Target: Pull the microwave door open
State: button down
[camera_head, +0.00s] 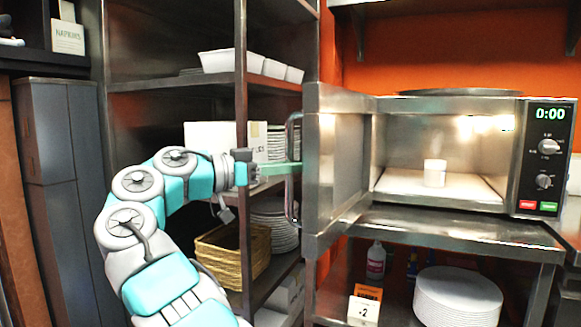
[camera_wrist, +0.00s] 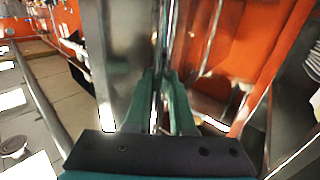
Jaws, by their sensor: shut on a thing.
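The steel microwave (camera_head: 390,130) stands on a metal shelf at the right, its clock reading 0:00. Its door (camera_head: 338,150) is swung wide open toward the left, and the lit inside shows. A white cup-like item (camera_head: 434,172) stands inside on the cavity floor. The door's vertical bar handle (camera_head: 289,205) is on the door's left side. My gripper (camera_head: 296,168) reaches it from the left, with green fingers shut on the handle about midway along. In the wrist view my gripper (camera_wrist: 161,80) has its fingers on both sides of the narrow handle (camera_wrist: 165,35).
A metal rack with white trays (camera_head: 230,62), plates and a wicker basket (camera_head: 232,255) stands behind my arm, left of the door.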

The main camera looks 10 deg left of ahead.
jog(key=shift+w+a+f, duration=0.1)
jog(key=shift+w+a, duration=0.1)
jog(key=shift+a, duration=0.15)
dwell(0.5)
jog(key=c, duration=0.8)
grip_release()
jog(key=shift+o, duration=0.2)
jog(key=shift+d, duration=0.15)
